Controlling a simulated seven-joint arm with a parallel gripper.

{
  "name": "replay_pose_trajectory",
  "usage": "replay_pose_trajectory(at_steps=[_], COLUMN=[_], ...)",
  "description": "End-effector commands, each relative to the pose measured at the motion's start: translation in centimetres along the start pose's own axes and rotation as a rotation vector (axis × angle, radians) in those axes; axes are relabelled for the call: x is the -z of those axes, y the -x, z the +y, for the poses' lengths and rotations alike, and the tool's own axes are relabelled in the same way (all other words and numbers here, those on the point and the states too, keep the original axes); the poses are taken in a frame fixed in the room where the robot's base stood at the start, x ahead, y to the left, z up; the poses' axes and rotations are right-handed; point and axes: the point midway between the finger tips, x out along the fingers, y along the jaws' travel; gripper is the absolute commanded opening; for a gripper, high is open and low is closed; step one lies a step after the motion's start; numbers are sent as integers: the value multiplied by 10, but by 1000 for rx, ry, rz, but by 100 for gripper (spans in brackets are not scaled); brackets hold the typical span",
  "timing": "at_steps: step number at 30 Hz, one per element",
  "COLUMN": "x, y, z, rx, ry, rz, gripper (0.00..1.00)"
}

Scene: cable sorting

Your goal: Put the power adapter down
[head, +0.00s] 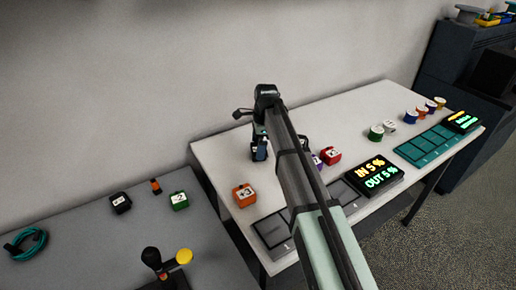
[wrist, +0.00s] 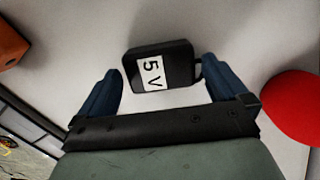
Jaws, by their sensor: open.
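The power adapter is a black block with a white "5 V" label (wrist: 160,68). In the wrist view it sits on the white table surface between my two blue fingertips. My gripper (wrist: 162,88) is open, with a visible gap on the left side and a small one near the cord side at the right. In the head view my gripper (head: 260,150) is low over the back part of the white table (head: 220,150).
An orange block (head: 244,195) stands to the left of my gripper and a red block (head: 330,156) to the right. Trays (head: 272,231), a lit display box (head: 374,174) and spools (head: 376,132) lie further along. The grey table (head: 80,240) holds a cable and blocks.

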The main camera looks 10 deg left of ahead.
Motion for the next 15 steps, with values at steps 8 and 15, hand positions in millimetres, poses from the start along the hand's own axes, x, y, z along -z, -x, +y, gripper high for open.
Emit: replay_pose_trajectory(at_steps=[8,15], x=[0,0], y=[52,87], z=[-1,-1], rx=[2,0], ry=[0,0], rz=[0,0], gripper=[100,100])
